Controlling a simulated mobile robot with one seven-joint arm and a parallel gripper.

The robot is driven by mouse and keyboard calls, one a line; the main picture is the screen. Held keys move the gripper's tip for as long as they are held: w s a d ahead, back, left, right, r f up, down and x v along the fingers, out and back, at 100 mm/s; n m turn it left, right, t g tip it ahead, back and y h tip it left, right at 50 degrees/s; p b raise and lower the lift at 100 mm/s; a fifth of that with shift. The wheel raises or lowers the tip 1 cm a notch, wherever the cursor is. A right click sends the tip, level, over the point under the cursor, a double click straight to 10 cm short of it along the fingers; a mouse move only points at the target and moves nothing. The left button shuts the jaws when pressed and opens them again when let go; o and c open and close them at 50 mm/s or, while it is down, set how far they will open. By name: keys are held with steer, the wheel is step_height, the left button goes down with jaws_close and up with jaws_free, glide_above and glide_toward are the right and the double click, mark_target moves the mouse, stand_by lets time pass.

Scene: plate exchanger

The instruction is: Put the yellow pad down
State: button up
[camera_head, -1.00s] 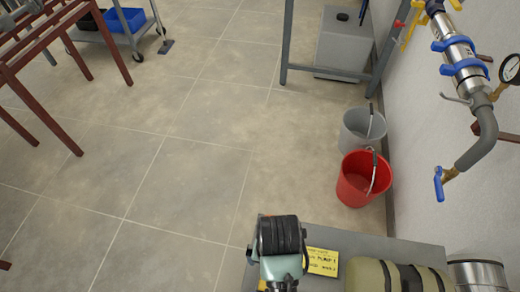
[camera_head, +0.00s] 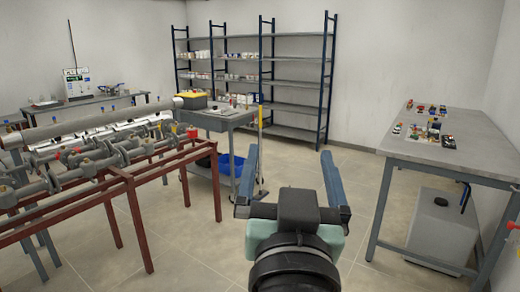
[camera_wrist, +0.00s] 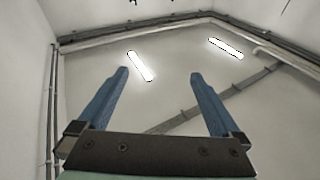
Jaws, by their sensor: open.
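My gripper (camera_head: 289,155) is raised at the bottom middle of the head view, its two blue fingers spread wide with nothing between them. In the wrist view the gripper (camera_wrist: 159,74) is also open and empty, with only wall, ceiling and lamps beyond it. The yellow pad is in neither current view.
A red frame (camera_head: 128,178) bearing pipes stands at left. A grey cart (camera_head: 217,118) with a yellow-and-black box (camera_head: 190,101) and blue bin (camera_head: 230,163) is behind it. A grey workbench (camera_head: 455,158) stands at right, shelves (camera_head: 290,85) at the back. Floor between is clear.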

steer(key=s+a+r+t, duration=0.2)
steer(key=s+r, duration=0.3)
steer(key=r, duration=0.3)
steer(key=s+a+r+n+t+y, duration=0.1)
steer(key=s+r+t, duration=0.3)
steer(key=r, duration=0.4)
steer(key=shift+s+a+n+t, duration=0.3)
steer(key=shift+s+a, duration=0.05)
steer(key=shift+s, duration=0.4)
